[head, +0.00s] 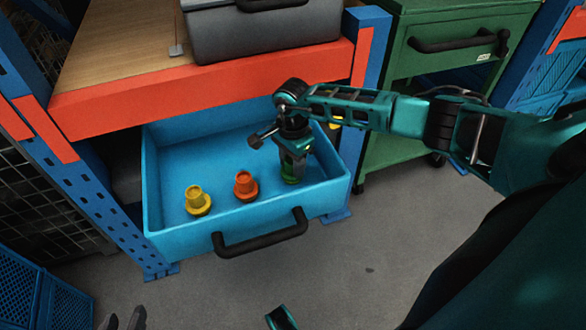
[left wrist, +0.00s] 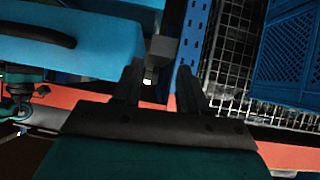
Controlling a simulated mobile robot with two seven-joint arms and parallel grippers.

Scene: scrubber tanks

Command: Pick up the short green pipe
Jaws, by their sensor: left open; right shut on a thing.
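The short green pipe (head: 291,180) is at the right side of the open blue drawer (head: 170,226). My right gripper (head: 291,170) reaches down into the drawer from above and is shut on the green pipe. The gripper hides most of the pipe, and I cannot tell whether its base still touches the drawer floor. My left gripper (head: 122,319) is at the bottom left edge of the head view, outside the drawer. In the left wrist view its fingers (left wrist: 159,84) are apart with nothing between them.
A yellow pipe (head: 197,200) and an orange pipe (head: 245,186) stand in the drawer. Something yellow (head: 336,122) shows behind my right arm. A dark handle (head: 260,234) is on the drawer front. A grey case (head: 262,30) sits above; a green cabinet (head: 455,50) stands right.

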